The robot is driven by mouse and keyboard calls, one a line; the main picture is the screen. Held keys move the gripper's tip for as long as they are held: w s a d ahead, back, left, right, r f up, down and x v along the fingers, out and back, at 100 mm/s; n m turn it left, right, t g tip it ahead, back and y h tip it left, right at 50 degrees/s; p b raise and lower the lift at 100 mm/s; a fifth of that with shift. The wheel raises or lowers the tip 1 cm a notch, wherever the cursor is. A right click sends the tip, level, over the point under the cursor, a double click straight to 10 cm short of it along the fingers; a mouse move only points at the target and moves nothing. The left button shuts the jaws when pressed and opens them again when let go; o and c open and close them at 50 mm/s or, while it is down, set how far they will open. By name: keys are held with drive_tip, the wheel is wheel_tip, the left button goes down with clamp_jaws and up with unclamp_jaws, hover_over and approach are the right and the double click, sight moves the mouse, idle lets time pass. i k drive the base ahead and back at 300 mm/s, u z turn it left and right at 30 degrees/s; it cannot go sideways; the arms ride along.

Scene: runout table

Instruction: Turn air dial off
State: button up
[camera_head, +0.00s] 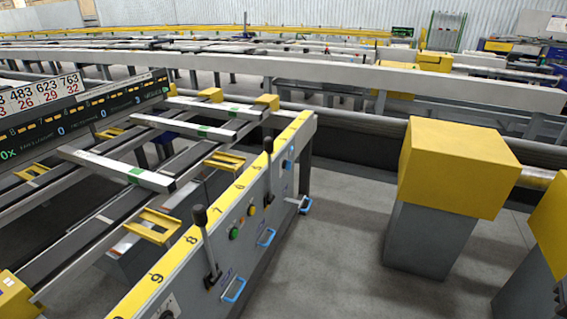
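The side panel of the runout table (228,225) runs from the bottom centre up to the right, under a yellow strip with numbers. A dark rotary knob (167,311) on a pale plate sits low on the panel at the bottom edge, partly cut off. Another small round control (287,165) sits at the panel's far end. I cannot tell which of these is the air dial, and their settings are too small to read. My gripper is not clearly in view; only a dark fragment shows at the lower right edge.
Two black-knobbed levers (205,245) rise from the panel. A green button (234,233), a yellow button (251,210) and blue handles (234,289) are on it. A yellow-topped grey block (458,168) stands to the right. Grey floor (335,250) between them is clear.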

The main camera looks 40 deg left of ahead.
sight(286, 164)
drive_tip(key=u, duration=0.8)
drive_tip(key=i, duration=0.8)
drive_tip(key=u, duration=0.95)
